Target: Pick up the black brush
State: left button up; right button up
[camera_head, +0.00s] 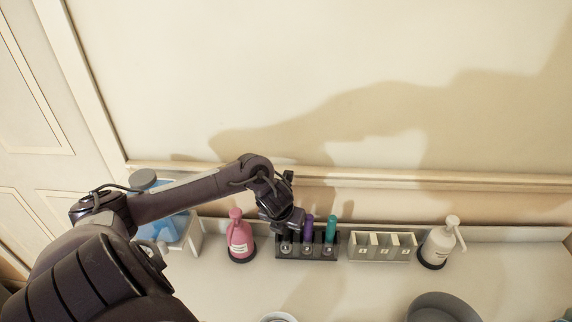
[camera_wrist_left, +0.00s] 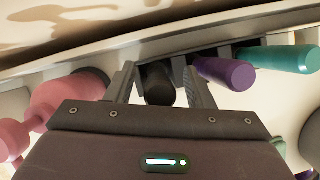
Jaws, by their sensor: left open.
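The black brush (camera_wrist_left: 157,84) shows in the left wrist view as a dark cylindrical handle. It stands in the first slot of the dark holder (camera_head: 306,252), left of the purple brush (camera_head: 308,228) and the teal brush (camera_head: 331,229). In the head view my gripper and wrist hide it. My left gripper (camera_wrist_left: 162,82) is open, with one finger on each side of the black handle; I cannot tell whether either finger touches it. In the head view the left gripper (camera_head: 287,222) is above the holder's left end. My right gripper is not in view.
A pink pump bottle (camera_head: 239,238) stands just left of the holder. A pale three-slot holder (camera_head: 381,247) and a white pump bottle (camera_head: 437,245) stand to the right. A wall rises close behind. A grey bowl (camera_head: 441,305) is at the front right.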

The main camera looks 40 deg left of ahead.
pick_arm(q)
jog(key=shift+w+a+f, duration=0.2)
jog(key=shift+w+f, duration=0.05)
jog(key=shift+f, duration=0.4)
jog(key=c, duration=1)
jog(key=shift+r, duration=0.15)
